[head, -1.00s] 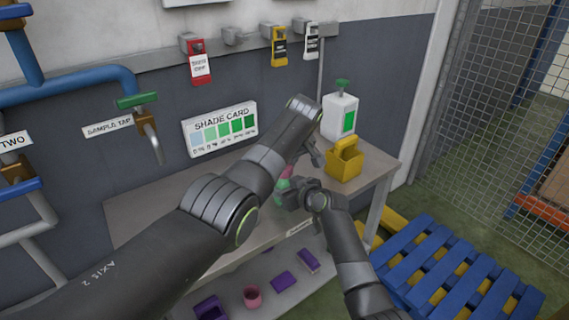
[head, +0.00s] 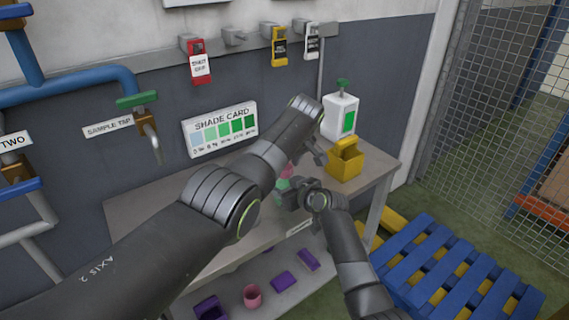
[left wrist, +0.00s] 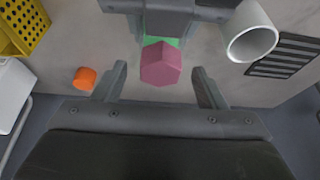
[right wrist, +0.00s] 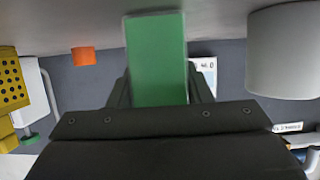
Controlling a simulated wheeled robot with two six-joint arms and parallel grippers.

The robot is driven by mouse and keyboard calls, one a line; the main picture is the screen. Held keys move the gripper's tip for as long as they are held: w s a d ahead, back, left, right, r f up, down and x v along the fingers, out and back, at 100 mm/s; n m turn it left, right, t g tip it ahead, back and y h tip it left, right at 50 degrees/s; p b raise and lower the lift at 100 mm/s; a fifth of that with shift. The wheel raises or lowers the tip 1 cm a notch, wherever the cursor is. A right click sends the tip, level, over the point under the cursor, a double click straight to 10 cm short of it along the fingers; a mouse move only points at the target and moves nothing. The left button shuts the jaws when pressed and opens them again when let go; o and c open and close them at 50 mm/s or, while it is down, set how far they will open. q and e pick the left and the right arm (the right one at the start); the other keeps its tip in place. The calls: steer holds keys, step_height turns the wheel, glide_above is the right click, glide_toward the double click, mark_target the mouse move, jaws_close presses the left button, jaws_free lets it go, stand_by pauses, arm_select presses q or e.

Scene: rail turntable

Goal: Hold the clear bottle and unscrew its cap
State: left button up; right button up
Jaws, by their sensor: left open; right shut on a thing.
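The bottle (head: 284,184) stands over the bench and looks green, with a pink cap (head: 288,171) on top; the arms hide most of it in the head view. My right gripper (head: 290,196) is shut on the bottle's side; the green body (right wrist: 156,60) fills the space between its fingers in the right wrist view. My left gripper (left wrist: 159,72) is open above the bottle. In the left wrist view the faceted pink cap (left wrist: 160,64) lies between its fingertips, with a gap on both sides. Some green shows behind the cap.
A yellow caddy (head: 345,163) and a white pump bottle (head: 340,118) stand at the bench's right end. The left wrist view shows a white cylinder (left wrist: 250,34) and a small orange object (left wrist: 85,77) near the bottle. Purple items (head: 283,281) lie on the lower shelf.

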arm_select(q)
steer(key=shift+r, duration=2)
steer(key=m+h, duration=0.1)
steer(key=m, duration=0.2)
steer(key=m+h, duration=0.1)
steer(key=m, duration=0.2)
steer(key=shift+t, duration=0.3)
steer(key=m+h, duration=0.1)
steer(key=m, duration=0.2)
steer(key=m+h, duration=0.1)
steer(key=m, duration=0.2)
steer(key=shift+h, duration=0.3)
steer(key=shift+f, duration=0.1)
steer(key=shift+f, duration=1.9)
